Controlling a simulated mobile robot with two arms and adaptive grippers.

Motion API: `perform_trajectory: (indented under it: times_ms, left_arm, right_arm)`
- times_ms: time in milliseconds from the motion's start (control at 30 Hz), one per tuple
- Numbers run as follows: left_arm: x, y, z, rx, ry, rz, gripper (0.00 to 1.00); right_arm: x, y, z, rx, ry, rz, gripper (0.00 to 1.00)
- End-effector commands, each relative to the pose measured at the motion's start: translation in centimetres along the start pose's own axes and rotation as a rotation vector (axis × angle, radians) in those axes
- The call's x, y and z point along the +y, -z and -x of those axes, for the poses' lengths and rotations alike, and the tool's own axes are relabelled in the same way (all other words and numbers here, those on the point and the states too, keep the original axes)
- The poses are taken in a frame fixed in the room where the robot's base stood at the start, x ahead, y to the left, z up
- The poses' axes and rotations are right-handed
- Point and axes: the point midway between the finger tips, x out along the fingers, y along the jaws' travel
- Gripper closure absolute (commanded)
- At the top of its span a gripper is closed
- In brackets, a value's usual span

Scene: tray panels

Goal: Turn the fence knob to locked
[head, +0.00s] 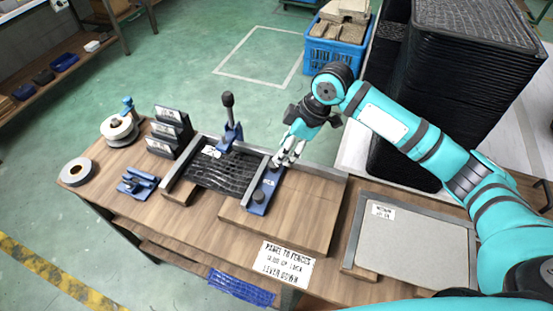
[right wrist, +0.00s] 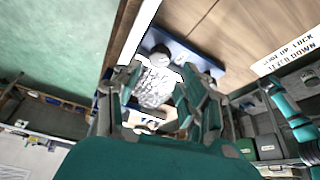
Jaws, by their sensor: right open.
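The blue fence (head: 266,186) lies along the right side of a dark mesh panel (head: 230,176) on the wooden bench. A dark round knob (head: 258,197) stands on its near end; its locked or unlocked setting is too small to read. My right gripper (head: 287,158) is open above the far end of the fence and hides part of it. In the right wrist view, the open fingers (right wrist: 160,92) have a pale, mottled shape between them that I cannot identify. The blue fence (right wrist: 205,62) and dark round parts show just beyond the fingertips. My left gripper is not in view.
A blue lever clamp (head: 230,132) with a tall black handle stands at the panel's far edge. A sign (head: 283,262) is on the bench front. A pale panel (head: 420,249) lies at right. Tape rolls and upright dark holders stand at left.

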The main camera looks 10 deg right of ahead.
Motion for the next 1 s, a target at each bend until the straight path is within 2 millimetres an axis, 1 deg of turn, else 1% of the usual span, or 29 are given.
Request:
perform_trajectory:
  times_ms: [33,100,200,300,467,700,733,767,1000]
  left_arm:
    - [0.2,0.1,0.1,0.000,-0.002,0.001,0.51]
    - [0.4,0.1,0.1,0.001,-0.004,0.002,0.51]
    - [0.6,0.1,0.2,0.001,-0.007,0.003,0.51]
    - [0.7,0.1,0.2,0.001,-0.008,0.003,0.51]
    - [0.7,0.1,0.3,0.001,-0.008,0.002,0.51]
    - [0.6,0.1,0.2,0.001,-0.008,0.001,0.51]
    - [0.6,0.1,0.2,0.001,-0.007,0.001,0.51]
    - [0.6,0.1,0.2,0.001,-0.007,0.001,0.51]
    - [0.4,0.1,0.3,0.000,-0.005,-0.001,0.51]
  right_arm:
    - [-0.1,0.0,-1.1,0.000,0.003,-0.001,0.58]
    - [-0.1,0.0,-2.4,-0.001,0.003,-0.001,0.58]
    - [-0.1,0.0,-4.0,0.000,0.003,-0.001,0.58]
    - [0.0,0.0,-5.0,-0.001,0.001,-0.001,0.58]
    - [0.0,0.0,-5.8,0.001,-0.001,0.000,0.58]
    - [0.0,0.0,-5.9,0.000,-0.001,0.000,0.58]
    - [0.0,0.0,-5.9,0.000,-0.001,0.000,0.60]
    - [0.0,0.0,-5.9,0.000,-0.001,0.000,0.64]
    - [0.0,0.0,-5.9,0.000,-0.001,0.000,0.95]
